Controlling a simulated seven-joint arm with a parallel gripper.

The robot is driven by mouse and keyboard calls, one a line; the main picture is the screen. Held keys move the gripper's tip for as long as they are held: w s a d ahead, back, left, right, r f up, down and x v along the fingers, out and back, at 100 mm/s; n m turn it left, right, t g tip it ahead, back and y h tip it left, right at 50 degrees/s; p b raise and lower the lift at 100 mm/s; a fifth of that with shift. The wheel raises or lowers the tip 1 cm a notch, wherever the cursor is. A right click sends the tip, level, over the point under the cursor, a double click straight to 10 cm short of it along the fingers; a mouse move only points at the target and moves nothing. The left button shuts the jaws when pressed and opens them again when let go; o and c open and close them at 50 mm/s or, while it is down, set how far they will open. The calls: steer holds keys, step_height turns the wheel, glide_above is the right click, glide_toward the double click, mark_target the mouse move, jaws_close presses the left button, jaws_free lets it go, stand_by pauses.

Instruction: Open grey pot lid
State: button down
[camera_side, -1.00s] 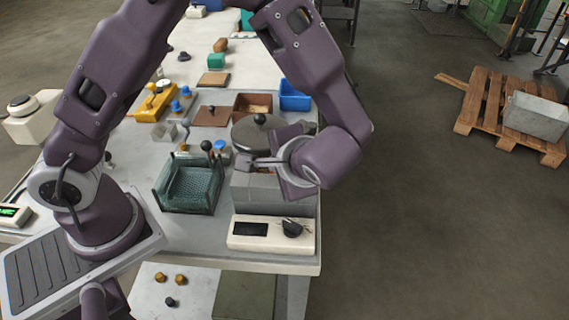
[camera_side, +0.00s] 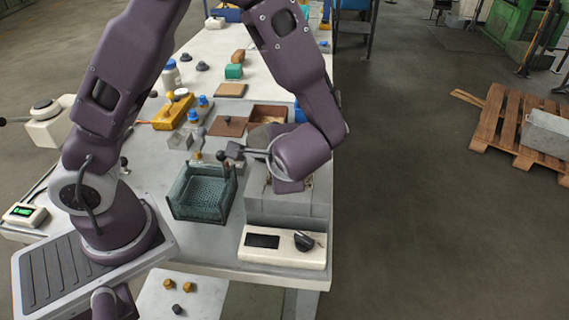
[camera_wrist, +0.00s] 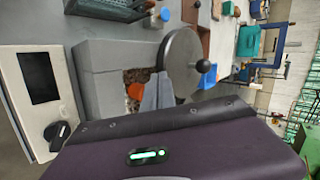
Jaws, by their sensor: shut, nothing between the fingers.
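The grey pot lid (camera_wrist: 183,62) is a round disc with a black ball knob (camera_wrist: 203,66) in the wrist view. In the side view only part of the lid (camera_side: 262,137) shows behind my wrist. The lid is off to one side of a square grey block (camera_wrist: 104,57), whose opening shows reddish-brown inside. The block also shows in the side view (camera_side: 285,208), below my wrist.
A white control unit (camera_side: 283,247) with a dark dial stands in front of the block. A green basket (camera_side: 203,192) stands to the block's left. Brown trays (camera_side: 268,113), a yellow fixture (camera_side: 172,113) and blue-topped items lie behind. The table's right edge is close to my wrist.

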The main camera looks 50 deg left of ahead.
mark_target(264, 142)
steer(key=shift+m+t, duration=0.5)
steer(key=shift+m, duration=0.2)
steer(key=a, duration=0.4)
steer(key=shift+w+a, duration=0.2)
steer(key=shift+a, duration=0.15)
steer(key=shift+w+a, duration=0.3)
steer(key=shift+a, duration=0.4)
steer(key=shift+w+a, duration=0.25)
steer(key=shift+a, duration=0.4)
steer(key=shift+h, duration=0.3)
steer(key=s, duration=0.1)
steer(key=s+d, duration=0.2)
steer(key=shift+s+d+r, duration=0.2)
steer(key=shift+s+d, duration=0.05)
steer(key=shift+s, duration=0.15)
steer(key=s+d+r+n+h, duration=0.2)
steer(key=s+r+n+h, duration=0.1)
steer(key=s+r, duration=0.4)
steer(key=s+d+r+n+h, duration=0.3)
steer(key=s+r+n+h, duration=0.1)
steer(key=s+r, duration=0.3)
steer(key=shift+d+r+h, duration=0.25)
steer(key=shift+d+h, duration=0.05)
